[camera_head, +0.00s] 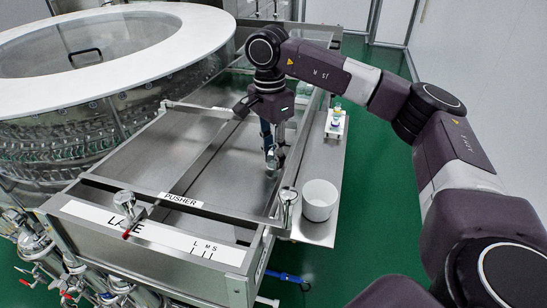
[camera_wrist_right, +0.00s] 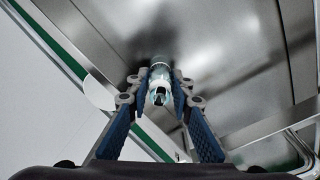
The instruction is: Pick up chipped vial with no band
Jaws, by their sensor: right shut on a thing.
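My right gripper (camera_head: 270,148) points down over the steel lane tray (camera_head: 200,180), near its right side. In the right wrist view, its two blue-padded fingers (camera_wrist_right: 161,88) are shut on a clear glass vial (camera_wrist_right: 160,84). The vial stands between the fingertips with its open mouth toward the camera. No coloured band shows on it, but the fingers cover part of its sides. I cannot make out a chip at this size. In the head view the vial's lower part shows small below the fingers. I cannot tell whether it touches the tray. My left gripper is not in view.
A white round bin (camera_head: 319,202) stands on the side shelf right of the tray. A small white rack (camera_head: 336,124) with small coloured-top items stands farther back on that shelf. The PUSHER bar (camera_head: 181,200) crosses the front. The round washer (camera_head: 90,60) is at left.

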